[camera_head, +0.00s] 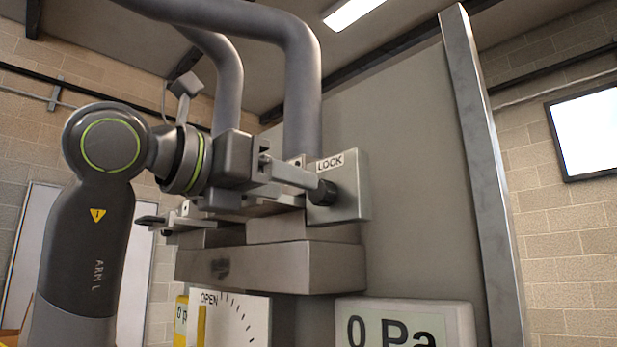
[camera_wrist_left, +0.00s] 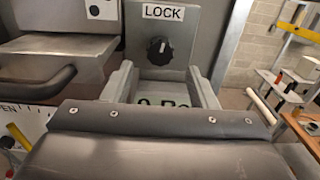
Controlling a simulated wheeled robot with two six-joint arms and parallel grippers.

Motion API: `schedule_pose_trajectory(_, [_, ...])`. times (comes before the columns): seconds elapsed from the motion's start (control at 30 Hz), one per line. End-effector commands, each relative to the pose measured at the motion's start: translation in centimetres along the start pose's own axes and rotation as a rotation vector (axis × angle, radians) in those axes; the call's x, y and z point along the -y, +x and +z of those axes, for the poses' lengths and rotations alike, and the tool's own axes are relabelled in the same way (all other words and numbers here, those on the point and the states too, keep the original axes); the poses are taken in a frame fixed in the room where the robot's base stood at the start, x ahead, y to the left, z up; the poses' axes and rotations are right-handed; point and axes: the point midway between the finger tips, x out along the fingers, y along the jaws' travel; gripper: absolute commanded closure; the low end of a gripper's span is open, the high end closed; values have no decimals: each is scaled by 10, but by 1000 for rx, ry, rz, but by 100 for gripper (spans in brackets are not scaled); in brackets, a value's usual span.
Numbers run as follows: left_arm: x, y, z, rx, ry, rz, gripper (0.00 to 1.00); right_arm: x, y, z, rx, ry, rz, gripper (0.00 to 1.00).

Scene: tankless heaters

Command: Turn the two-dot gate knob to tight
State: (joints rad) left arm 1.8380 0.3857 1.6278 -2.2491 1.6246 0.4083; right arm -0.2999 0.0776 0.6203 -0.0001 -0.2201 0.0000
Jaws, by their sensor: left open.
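A black round knob (camera_head: 323,193) sits on the front of a grey box (camera_head: 345,205) labelled LOCK. In the left wrist view, the knob (camera_wrist_left: 159,50) has a white mark that points roughly up towards the LOCK label (camera_wrist_left: 163,12). My left gripper (camera_head: 306,190) reaches in from the left in front of the box. In the left wrist view, the two fingers of this gripper (camera_wrist_left: 160,75) are apart, one to each side below the knob, with nothing between them; contact is not visible. My right gripper is not in view.
A grey metal block (camera_head: 270,268) lies beneath my gripper. Below are an OPEN dial (camera_head: 238,322) and a 0 Pa display (camera_head: 405,325). Large grey pipes (camera_head: 303,95) rise behind. A dark curved handle (camera_wrist_left: 40,88) juts out at left in the wrist view.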

Motion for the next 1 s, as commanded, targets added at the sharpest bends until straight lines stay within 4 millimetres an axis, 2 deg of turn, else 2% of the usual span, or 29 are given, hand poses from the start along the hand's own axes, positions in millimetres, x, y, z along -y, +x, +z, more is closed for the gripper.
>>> schedule_pose_trajectory(0.1, [0, 23, 2, -3, -3, -2, 47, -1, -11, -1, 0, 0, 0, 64])
schedule_pose_trajectory(0.3, [0, 46, 2, -1, -1, -1, 47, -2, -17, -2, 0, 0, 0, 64])
schedule_pose_trajectory(0.7, [0, 52, 0, 0, 1, 0, 49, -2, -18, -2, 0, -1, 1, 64])
schedule_pose_trajectory(1.0, [0, 51, 0, 0, 1, 0, 88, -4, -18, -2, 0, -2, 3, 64])
